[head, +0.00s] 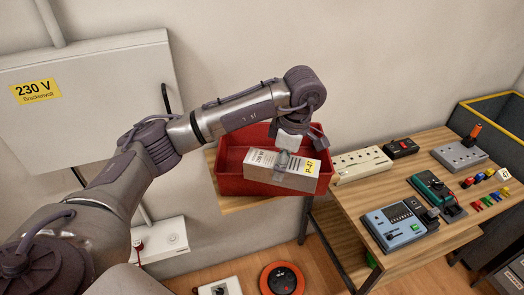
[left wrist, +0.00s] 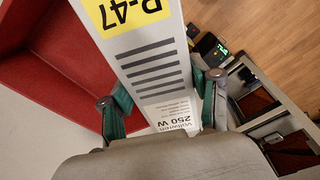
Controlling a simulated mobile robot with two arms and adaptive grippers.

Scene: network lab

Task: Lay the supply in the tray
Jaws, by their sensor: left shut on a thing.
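The supply (head: 302,179) is a pale box with a yellow P-47 label and a 250 W print. My left gripper (head: 284,160) is shut on it, with one finger on each side. The red tray (head: 229,185) sits behind and around the supply in the head view, and the box hides part of its front wall. In the left wrist view the supply (left wrist: 155,60) lies between the green-padded fingers (left wrist: 165,105), with the red tray (left wrist: 50,85) at the left. The supply overlaps the tray's front rim; its height above the tray floor is unclear. My right gripper is out of view.
The tray stands on a wooden shelf (head: 247,206) against the wall. A wooden table (head: 345,205) at the right holds a socket strip (head: 362,166), a blue device (head: 394,226) and a green device (head: 437,192). A wall cabinet (head: 95,110) is at the left. A red reel (head: 282,278) is on the floor.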

